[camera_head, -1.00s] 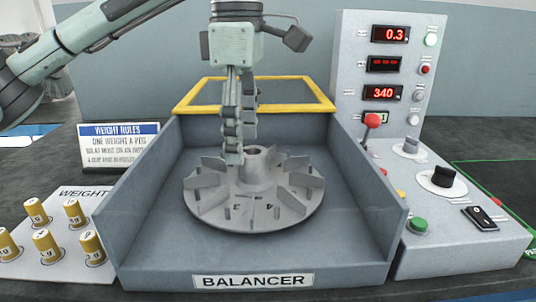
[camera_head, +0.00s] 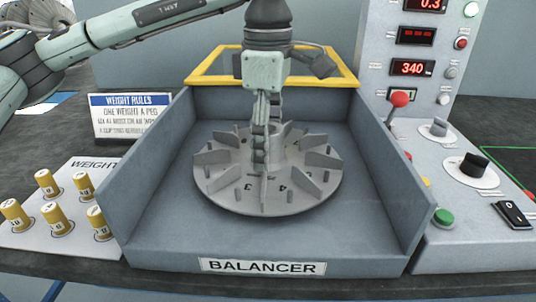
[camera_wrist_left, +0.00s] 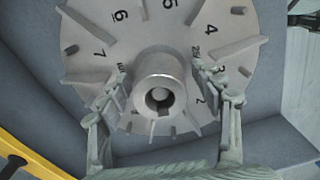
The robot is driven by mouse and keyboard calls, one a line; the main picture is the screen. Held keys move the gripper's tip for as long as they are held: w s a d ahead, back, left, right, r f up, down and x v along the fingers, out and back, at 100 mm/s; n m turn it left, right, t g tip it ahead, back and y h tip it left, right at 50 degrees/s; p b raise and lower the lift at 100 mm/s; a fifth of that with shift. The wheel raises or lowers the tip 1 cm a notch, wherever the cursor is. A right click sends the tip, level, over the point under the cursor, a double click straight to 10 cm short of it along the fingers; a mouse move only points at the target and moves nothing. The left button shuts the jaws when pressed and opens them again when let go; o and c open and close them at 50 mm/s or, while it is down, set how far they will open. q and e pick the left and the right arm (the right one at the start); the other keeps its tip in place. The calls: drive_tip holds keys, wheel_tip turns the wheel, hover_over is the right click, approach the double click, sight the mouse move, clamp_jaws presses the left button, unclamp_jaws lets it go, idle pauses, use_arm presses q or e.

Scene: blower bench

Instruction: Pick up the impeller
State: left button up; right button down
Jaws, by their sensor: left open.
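The impeller (camera_head: 222,172) is a grey finned disc with a raised central hub and numbers on its face. It lies flat inside the balancer tray (camera_head: 270,238). My left gripper (camera_head: 262,160) points down over the impeller and hides part of its hub in the head view. In the left wrist view the hub (camera_wrist_left: 160,72) of the impeller sits between the two spread fingers of the left gripper (camera_wrist_left: 162,82), one finger on each side. The fingers look open and apart from the hub. My right gripper is not in view.
A yellow frame (camera_head: 213,82) stands at the tray's back. Brass weights (camera_head: 55,217) stand on a holder at left, with a rules sign (camera_head: 130,118) behind. A control panel (camera_head: 440,215) with a red-knobbed lever (camera_head: 399,99) is at right. Tray walls flank the gripper.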

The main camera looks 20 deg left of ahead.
use_arm(q)
drive_tip(key=shift+r, duration=0.1)
clamp_jaws()
idle(0.3)
